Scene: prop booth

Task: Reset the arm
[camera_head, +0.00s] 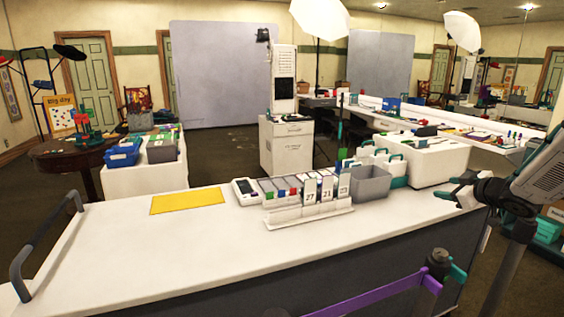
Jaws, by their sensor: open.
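My gripper (458,188) is at the right of the head view, at the end of my grey arm. Part of my arm is cut off by the right edge of the picture.
A yellow mat (188,202) lies on the counter. A white rack with number cards (308,211) and a grey bin (370,183) stand toward its right end. A purple belt barrier (375,300) is in front. The counter's left part is clear.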

